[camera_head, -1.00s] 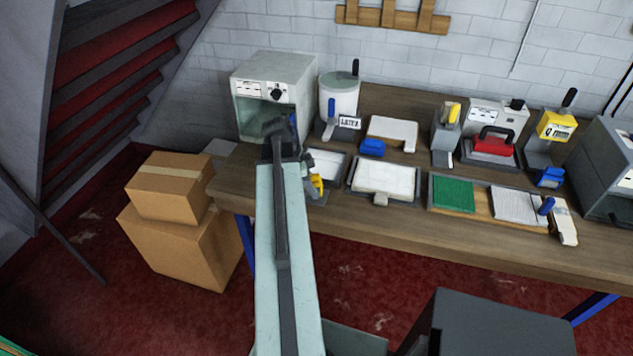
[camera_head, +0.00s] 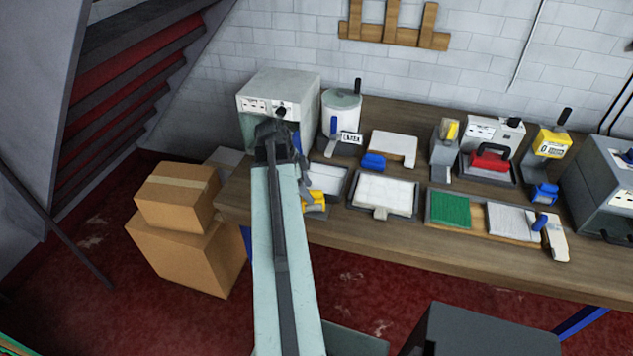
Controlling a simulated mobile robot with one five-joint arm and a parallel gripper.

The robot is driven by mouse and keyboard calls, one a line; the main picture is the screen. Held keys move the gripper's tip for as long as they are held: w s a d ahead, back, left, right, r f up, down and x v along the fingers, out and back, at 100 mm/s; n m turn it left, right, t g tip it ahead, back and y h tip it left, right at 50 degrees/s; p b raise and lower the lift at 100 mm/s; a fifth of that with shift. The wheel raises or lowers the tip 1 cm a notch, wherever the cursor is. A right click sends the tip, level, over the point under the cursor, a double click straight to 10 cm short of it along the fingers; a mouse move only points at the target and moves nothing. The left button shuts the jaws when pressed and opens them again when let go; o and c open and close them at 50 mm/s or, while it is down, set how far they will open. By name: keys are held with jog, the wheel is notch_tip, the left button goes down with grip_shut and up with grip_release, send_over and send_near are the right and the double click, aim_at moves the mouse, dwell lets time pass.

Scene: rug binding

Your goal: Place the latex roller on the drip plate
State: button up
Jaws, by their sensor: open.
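My gripper (camera_head: 304,172) is at the end of my pale green arm, over the left end of the bench. It is small and partly hidden by the arm, and I see nothing held in it. A yellow and grey tool (camera_head: 314,197) lies just below it. I cannot tell for sure which item is the latex roller; this tool may be it. A white pot (camera_head: 341,108) with a LATEX label stands behind. Two shallow dark-rimmed trays with pale insides, a small left one (camera_head: 342,188) and a larger one (camera_head: 411,212), lie in front; I cannot tell which is the drip plate.
A grey box-shaped machine (camera_head: 262,84) stands behind my arm's end. A blue-and-white tool (camera_head: 393,146), a green pad (camera_head: 451,209), a red-handled block (camera_head: 489,160) and a yellow-topped device (camera_head: 551,142) crowd the bench. Cardboard boxes (camera_head: 184,250) stand left. The bench's front strip is clear.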

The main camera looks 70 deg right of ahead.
jog(key=p+v, duration=0.2)
jog(key=v, duration=0.2)
jog(key=shift+r+p, duration=0.4)
jog(key=shift+r, duration=0.05)
jog(key=shift+w+a+r, duration=0.1)
jog(key=shift+w+r, duration=0.05)
jog(key=shift+w, duration=0.05)
